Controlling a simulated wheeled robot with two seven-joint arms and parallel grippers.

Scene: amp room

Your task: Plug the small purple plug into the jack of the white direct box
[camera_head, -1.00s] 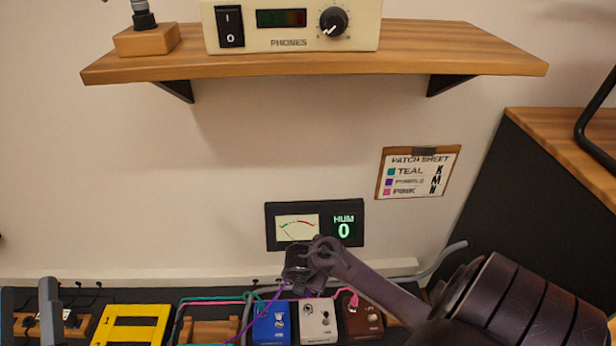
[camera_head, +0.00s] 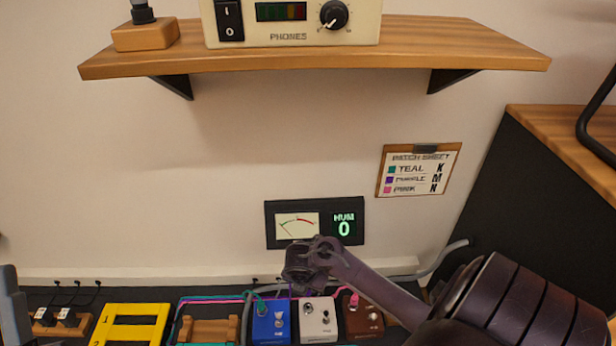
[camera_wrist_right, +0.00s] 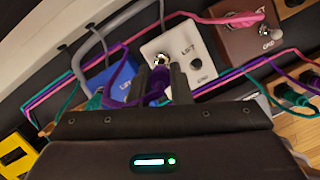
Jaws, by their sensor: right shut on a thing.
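The white direct box (camera_head: 318,322) stands between a blue and a brown box; it also shows in the right wrist view (camera_wrist_right: 199,62). Its jack (camera_wrist_right: 160,60) is near its left edge there. The small purple plug (camera_wrist_right: 157,83) is between the fingers of my right gripper (camera_wrist_right: 158,90), which is shut on it. The plug's front end is right at the jack; I cannot tell whether it is inside. In the head view my right gripper (camera_head: 308,268) is above the boxes. A grey part of my left gripper (camera_head: 12,308) shows at the left edge; its jaws are unclear.
The blue box (camera_head: 270,325) has a teal plug (camera_head: 261,305), and the brown box (camera_head: 362,322) a pink plug (camera_head: 353,301). Teal, pink and purple cables run left past a wooden cable rest (camera_head: 208,331) and yellow frame (camera_head: 130,325). The wall meter (camera_head: 315,223) reads HUM 0.

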